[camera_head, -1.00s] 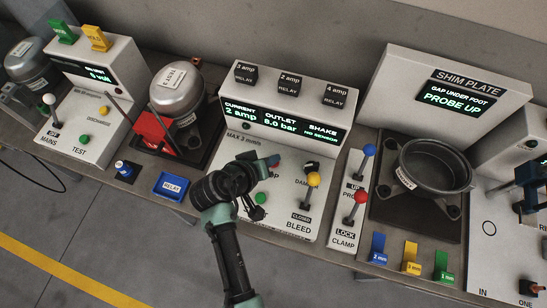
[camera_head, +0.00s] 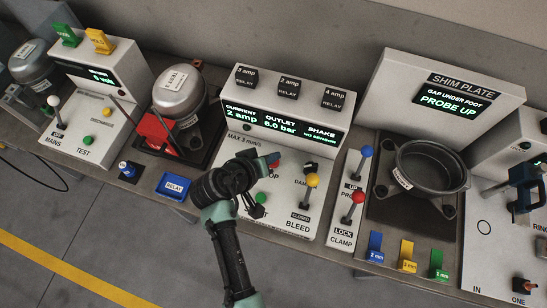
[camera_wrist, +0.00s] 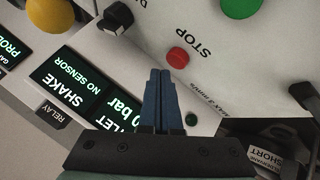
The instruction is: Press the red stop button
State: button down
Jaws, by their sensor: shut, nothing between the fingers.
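The red stop button (camera_wrist: 178,57) sits on the white panel beside the word STOP in the wrist view. In the head view my arm and gripper largely hide it. My gripper (camera_wrist: 160,74) is shut and empty, its two blue fingers together.
A green button (camera_wrist: 240,8) is near the red one. A yellow-knobbed lever (camera_head: 312,180) stands to the right on the same console, with blue (camera_head: 366,151) and red (camera_head: 358,197) knobs beyond. The upright display face rises behind the gripper.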

notch_tip(320, 180, up, 5)
jog(key=p, duration=0.4)
jog(key=shift+f, duration=0.1)
dwell(0.7)
